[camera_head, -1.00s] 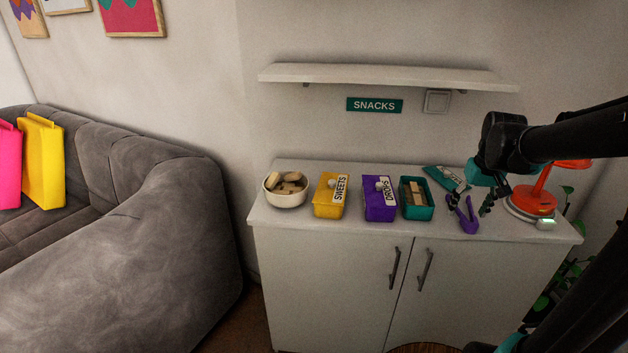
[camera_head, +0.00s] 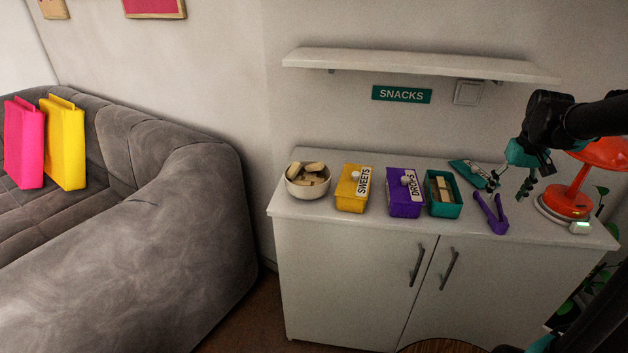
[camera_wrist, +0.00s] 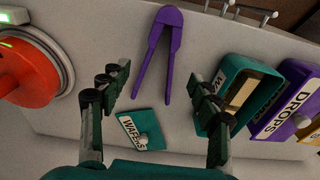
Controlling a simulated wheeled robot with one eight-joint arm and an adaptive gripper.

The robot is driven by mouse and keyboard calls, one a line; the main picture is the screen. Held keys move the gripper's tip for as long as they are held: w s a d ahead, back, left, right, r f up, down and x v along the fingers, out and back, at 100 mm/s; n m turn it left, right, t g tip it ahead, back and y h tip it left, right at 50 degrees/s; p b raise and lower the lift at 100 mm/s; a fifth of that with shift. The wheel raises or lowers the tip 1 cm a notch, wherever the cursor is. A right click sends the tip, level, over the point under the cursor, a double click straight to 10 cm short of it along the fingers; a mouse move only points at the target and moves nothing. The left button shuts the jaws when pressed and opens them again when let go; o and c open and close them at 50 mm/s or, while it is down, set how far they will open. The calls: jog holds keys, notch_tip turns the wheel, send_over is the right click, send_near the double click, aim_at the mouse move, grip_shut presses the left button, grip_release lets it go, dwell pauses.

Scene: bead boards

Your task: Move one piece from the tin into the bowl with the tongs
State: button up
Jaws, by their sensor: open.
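The purple tongs (camera_head: 491,214) lie on the white cabinet top, their arms spread in a V; they also show in the wrist view (camera_wrist: 155,55). My gripper (camera_head: 512,190) is open and empty above the cabinet top, near the tongs. In the wrist view its fingers (camera_wrist: 155,90) stand apart, with the tongs beyond and between them. The open teal tin (camera_head: 443,208) holds several tan pieces (camera_head: 442,188) and stands left of the tongs. Its teal lid (camera_wrist: 143,130), marked WAFERS, lies beside it. The cream bowl (camera_head: 308,192) at the left end holds several tan pieces.
A yellow SWEETS tin (camera_head: 350,202) and a purple DROPS tin (camera_head: 405,208), both lidded, stand between bowl and teal tin. An orange lamp (camera_head: 572,200) stands close to the right of my gripper. A shelf (camera_head: 420,65) hangs above. The front strip of cabinet top is mostly clear.

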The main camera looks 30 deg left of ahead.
aim_at(497, 209)
jog(key=shift+w+a+f, duration=0.1)
jog(key=shift+w+f, duration=0.1)
jog(key=shift+f, duration=1.6)
jog(key=shift+w+f, duration=0.15)
jog(key=shift+f, duration=1.6)
jog(key=c, duration=0.7)
notch_tip(497, 209, up, 12)
